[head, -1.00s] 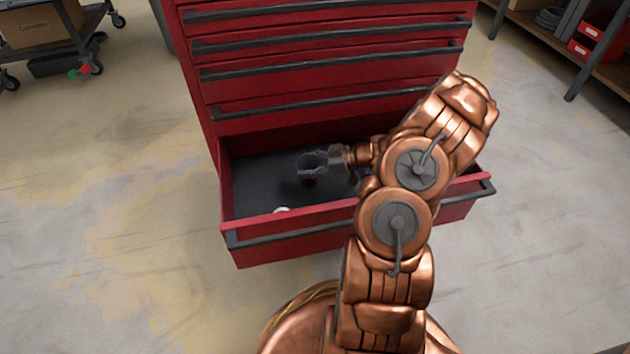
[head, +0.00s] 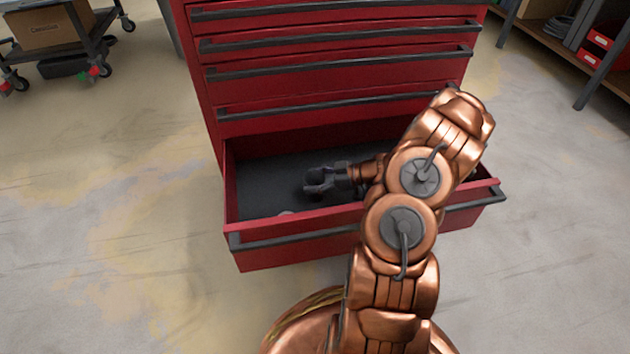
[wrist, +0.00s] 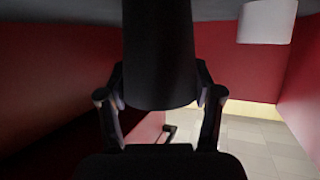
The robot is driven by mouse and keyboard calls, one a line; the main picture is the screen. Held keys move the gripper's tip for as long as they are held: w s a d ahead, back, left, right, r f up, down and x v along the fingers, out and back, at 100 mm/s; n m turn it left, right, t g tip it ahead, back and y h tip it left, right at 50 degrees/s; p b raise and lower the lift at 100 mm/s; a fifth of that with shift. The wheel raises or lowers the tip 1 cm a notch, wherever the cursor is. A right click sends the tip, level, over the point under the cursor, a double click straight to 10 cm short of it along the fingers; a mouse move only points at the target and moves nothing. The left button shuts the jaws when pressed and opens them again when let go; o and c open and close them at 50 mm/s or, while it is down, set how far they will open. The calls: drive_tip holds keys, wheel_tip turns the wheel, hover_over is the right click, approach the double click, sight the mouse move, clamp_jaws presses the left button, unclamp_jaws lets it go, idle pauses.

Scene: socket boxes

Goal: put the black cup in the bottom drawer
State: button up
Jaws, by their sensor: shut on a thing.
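The black cup (wrist: 158,55) fills the upper middle of the wrist view, between the two fingers of my gripper (wrist: 160,105). My gripper is shut on it. In the head view my gripper (head: 318,182) is inside the open bottom drawer (head: 300,228), low over its dark floor. There the dark cup is hard to tell from the dark fingers. Whether the cup touches the drawer floor cannot be told. The red drawer belongs to a red cabinet (head: 340,95) with its upper drawers shut.
A white object (wrist: 267,20) stands in the drawer, at the top right of the wrist view; a sliver shows behind the drawer front in the head view (head: 285,213). A cart with a box (head: 48,27) and a shelf (head: 590,55) stand farther off.

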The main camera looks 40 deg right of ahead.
drive_tip(key=o, duration=1.1)
drive_tip(key=shift+r, duration=0.1)
